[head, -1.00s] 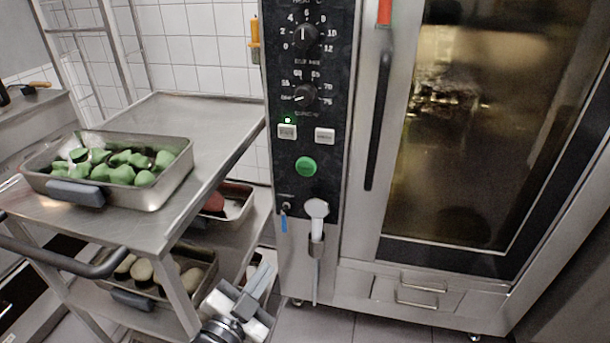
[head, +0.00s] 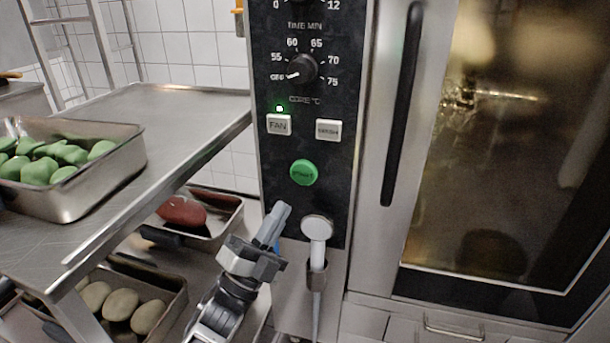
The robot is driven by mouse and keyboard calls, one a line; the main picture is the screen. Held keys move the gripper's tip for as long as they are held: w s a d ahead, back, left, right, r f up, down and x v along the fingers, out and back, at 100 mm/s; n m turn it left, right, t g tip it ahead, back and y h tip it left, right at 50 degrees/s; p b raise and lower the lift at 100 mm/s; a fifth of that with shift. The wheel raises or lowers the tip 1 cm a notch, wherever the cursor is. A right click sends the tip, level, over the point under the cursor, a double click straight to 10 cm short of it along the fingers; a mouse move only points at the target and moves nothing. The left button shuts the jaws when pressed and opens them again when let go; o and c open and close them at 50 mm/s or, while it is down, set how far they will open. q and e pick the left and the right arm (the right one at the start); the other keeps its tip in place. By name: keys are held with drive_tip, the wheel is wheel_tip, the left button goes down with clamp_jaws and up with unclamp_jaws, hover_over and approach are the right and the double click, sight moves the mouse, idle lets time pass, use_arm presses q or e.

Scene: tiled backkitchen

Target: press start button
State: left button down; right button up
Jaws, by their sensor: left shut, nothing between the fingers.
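The green round start button (head: 304,172) is on the black control panel (head: 331,190) of the oven, below the white FAN button (head: 278,125) and another white button (head: 328,130). My left gripper (head: 277,214) is shut and empty. Its fingertips point up toward the panel, below and slightly left of the green button, and appear apart from it. The gripper covers the lower left part of the panel. My right gripper does not show.
A white spray head (head: 317,229) hangs in a holder just right of my left gripper. The oven door handle (head: 402,105) is further right. A steel cart (head: 165,115) with a tray of green items (head: 95,205) stands at the left.

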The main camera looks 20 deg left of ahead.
use_arm(q)
drive_tip(key=b, duration=0.4)
approach(306, 167)
wheel_tip(306, 167, up, 3)
drive_tip(key=d, duration=0.2)
drive_tip(key=w, duration=0.1)
drive_tip(key=w+b, duration=0.1)
drive_tip(key=shift+w+a+r, duration=0.1)
drive_tip(key=shift+w+r, duration=0.2)
drive_tip(key=shift+r, duration=0.05)
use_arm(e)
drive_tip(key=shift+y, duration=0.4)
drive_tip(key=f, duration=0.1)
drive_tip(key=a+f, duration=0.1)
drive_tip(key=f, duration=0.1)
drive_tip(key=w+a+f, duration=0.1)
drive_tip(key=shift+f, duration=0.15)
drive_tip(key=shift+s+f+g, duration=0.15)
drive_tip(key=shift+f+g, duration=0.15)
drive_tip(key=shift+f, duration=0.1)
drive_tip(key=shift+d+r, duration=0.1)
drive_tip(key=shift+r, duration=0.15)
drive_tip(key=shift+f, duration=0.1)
use_arm(q)
drive_tip(key=shift+w+b, duration=0.4)
drive_tip(key=shift+b, duration=0.05)
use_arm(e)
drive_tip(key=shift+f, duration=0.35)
